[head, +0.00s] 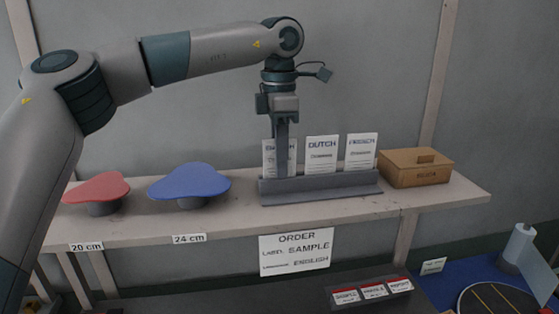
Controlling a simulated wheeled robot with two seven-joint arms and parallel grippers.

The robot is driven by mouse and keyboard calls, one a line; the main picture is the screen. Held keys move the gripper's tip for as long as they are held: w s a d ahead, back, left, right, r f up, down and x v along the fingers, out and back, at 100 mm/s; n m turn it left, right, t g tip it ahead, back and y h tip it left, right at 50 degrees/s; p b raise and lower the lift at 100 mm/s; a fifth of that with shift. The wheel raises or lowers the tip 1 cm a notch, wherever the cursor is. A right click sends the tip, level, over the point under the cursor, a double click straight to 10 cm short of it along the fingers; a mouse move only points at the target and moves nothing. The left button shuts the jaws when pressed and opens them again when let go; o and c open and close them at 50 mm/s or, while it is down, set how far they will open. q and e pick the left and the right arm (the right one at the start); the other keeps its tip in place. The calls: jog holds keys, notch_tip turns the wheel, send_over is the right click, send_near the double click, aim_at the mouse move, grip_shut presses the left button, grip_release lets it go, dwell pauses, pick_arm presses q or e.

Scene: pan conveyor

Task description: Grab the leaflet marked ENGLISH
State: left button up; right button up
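A grey rack (320,188) on the shelf holds three upright white leaflets. The leftmost leaflet (269,158) is partly hidden behind my gripper, and only the start of its heading shows, seemingly "EN". The middle leaflet (321,156) is marked DUTCH. The heading of the right leaflet (361,154) is blurred and seems to read FRENCH. My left gripper (281,160) points down in front of the leftmost leaflet, its fingers overlapping it in the picture. I cannot tell whether the fingers are apart or closed on it. My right gripper is out of view.
A card (296,252) below reads ORDER, SAMPLE, ENGLISH. A brown box (416,168) stands right of the rack. A red pad (96,187) and a blue pad (190,181) stand to the left, above labels 20 cm and 24 cm. Red-topped labels (373,290) lie below.

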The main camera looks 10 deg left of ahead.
pick_arm(q)
jog(key=shift+f, duration=0.1)
dwell(0.3)
grip_shut()
jog(key=shift+r+b, duration=0.3)
jog(key=shift+r, duration=0.25)
notch_tip(320, 180, up, 8)
jog(key=shift+d+f+b, duration=0.1)
jog(key=shift+f+b, duration=0.1)
jog(key=shift+b, duration=0.7)
jog(key=shift+r, duration=0.7)
jog(key=shift+f, duration=0.1)
